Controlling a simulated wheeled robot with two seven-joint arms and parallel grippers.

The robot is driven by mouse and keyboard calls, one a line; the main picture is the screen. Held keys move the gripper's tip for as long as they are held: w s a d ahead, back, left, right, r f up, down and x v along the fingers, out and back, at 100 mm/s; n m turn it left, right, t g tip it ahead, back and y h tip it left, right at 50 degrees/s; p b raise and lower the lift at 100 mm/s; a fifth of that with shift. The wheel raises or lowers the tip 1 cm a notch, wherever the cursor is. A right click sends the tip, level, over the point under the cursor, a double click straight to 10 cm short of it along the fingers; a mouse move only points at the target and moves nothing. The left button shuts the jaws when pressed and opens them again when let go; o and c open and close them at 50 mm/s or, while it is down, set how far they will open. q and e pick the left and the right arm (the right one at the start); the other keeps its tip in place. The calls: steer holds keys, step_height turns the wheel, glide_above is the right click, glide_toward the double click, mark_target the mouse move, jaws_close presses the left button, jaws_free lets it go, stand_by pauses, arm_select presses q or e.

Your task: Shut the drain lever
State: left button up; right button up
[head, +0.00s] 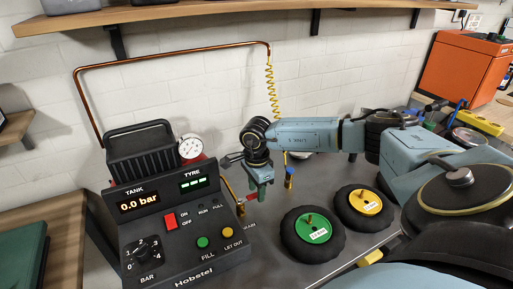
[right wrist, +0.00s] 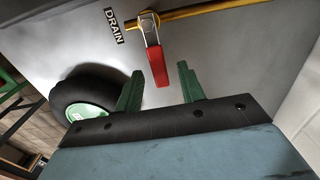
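The drain lever (right wrist: 157,65) has a red handle on a metal pivot, beside a black label reading DRAIN (right wrist: 114,25). It sits on a brass pipe (right wrist: 205,17) and points across the pipe, towards my gripper. My right gripper (right wrist: 161,80) is open, with green fingers apart. My left gripper is out of view.
The black compressor panel (head: 185,225) stands left of the gripper, its tank display reading 0.0 bar. Two wheels, green-hubbed (head: 313,232) and yellow-hubbed (head: 366,207), lie on the grey bench to the right. A coiled yellow hose (head: 271,90) hangs behind the gripper.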

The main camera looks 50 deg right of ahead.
step_height(320, 180, up, 13)
steer(key=shift+r+p, duration=0.15)
steer(key=shift+p, duration=0.2)
stand_by(0.6)
